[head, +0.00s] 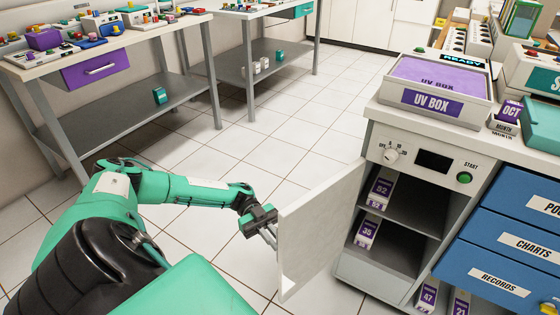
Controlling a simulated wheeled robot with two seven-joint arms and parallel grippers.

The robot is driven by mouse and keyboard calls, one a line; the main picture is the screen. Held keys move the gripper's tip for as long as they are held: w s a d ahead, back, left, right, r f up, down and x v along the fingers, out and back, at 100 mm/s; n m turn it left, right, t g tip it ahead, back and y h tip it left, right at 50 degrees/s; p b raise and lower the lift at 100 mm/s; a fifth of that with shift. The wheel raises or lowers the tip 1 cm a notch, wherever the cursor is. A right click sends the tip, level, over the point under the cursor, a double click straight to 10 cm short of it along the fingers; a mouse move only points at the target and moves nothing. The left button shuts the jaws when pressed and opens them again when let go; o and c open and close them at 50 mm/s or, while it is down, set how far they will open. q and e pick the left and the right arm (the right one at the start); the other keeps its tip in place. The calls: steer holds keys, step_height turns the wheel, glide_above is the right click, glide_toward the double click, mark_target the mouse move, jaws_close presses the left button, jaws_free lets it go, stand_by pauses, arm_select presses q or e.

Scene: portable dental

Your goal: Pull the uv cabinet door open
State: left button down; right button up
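The UV cabinet (431,164) stands at the right, with a dial, a dark display and a green START button on its front panel. Its white door (318,228) stands swung wide open, out to the left, and the shelves inside show. My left gripper (270,236) is at the door's free left edge. Its fingertips are partly hidden at the edge, so I cannot tell whether they grip or touch the door. My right gripper is out of view.
Purple-labelled boxes (366,232) stand on the cabinet shelves. A UV BOX tray (436,88) sits on top. Blue drawers (515,243) adjoin at the right. A cluttered bench (99,52) stands at the back left. Tiled floor (290,130) is clear between.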

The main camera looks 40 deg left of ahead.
arm_select(q)
steer(key=shift+w+a+r, duration=0.15)
steer(key=shift+w, duration=0.2)
steer(key=shift+w+a+r, duration=0.1)
steer(key=shift+w, duration=0.25)
steer(key=shift+d, duration=0.1)
steer(key=c, duration=1.6)
jaws_free()
steer(key=shift+w+f, duration=0.1)
steer(key=shift+w, duration=0.05)
steer(key=shift+o, duration=0.6)
steer(key=shift+w+d, duration=0.1)
steer(key=shift+s+f, duration=0.15)
steer(key=shift+s, duration=0.2)
steer(key=w+a, duration=0.2)
steer(key=a, duration=1.1)
steer(key=shift+w+a+b, duration=0.3)
steer(key=shift+w+a, duration=0.05)
steer(key=shift+a, duration=0.05)
